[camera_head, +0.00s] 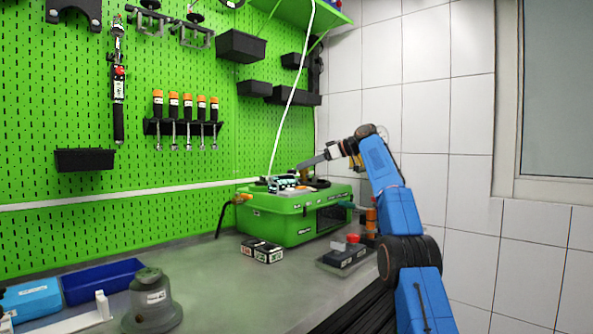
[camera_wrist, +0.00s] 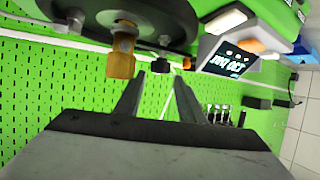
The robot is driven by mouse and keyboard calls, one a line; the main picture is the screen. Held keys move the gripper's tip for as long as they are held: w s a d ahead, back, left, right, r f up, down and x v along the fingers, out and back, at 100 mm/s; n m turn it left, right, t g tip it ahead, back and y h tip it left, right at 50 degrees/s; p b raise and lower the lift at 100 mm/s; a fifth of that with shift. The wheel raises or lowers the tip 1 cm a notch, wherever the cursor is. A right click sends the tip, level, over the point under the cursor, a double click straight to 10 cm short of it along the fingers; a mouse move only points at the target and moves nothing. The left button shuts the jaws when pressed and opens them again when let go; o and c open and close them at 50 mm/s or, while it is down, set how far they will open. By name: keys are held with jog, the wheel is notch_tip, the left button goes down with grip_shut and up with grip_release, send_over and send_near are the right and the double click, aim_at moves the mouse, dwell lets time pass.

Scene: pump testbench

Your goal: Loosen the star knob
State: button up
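A small black knob (camera_wrist: 160,65), which seems to be the star knob, shows in the wrist view under the edge of a dark round housing (camera_wrist: 150,22). My gripper (camera_wrist: 159,80) is open, its two fingers apart with nothing held between them. The knob appears in line with the gap between the fingertips; I cannot tell how far beyond them it is. A brass fitting (camera_wrist: 121,58) hangs left of the fingers. In the head view my gripper (camera_head: 304,164) is over the top of the green pump test unit (camera_head: 290,222), and the knob cannot be made out there.
A lit display (camera_wrist: 232,58) is right of the fingers in the wrist view. Black boxes (camera_head: 262,251) and a tray with a red-topped item (camera_head: 352,240) lie before the unit. A grey domed part (camera_head: 152,303) stands front left. The bench centre is clear.

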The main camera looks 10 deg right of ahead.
jog(key=shift+v, duration=2.7)
jog(key=w+a+r+m+t+h, duration=0.1)
jog(key=a+r+m+t+h, duration=0.1)
jog(key=a+m, duration=0.15)
jog(key=m+t+h, duration=0.4)
jog(key=m+h, duration=0.3)
jog(key=h, duration=0.1)
send_near(292, 172)
jog(key=x, duration=0.3)
jog(key=r+x, duration=0.1)
jog(key=x, duration=0.7)
jog(key=shift+w+d+r, duration=0.15)
jog(key=shift+w+d, duration=0.05)
jog(key=shift+w, duration=0.4)
jog(key=c, duration=0.8)
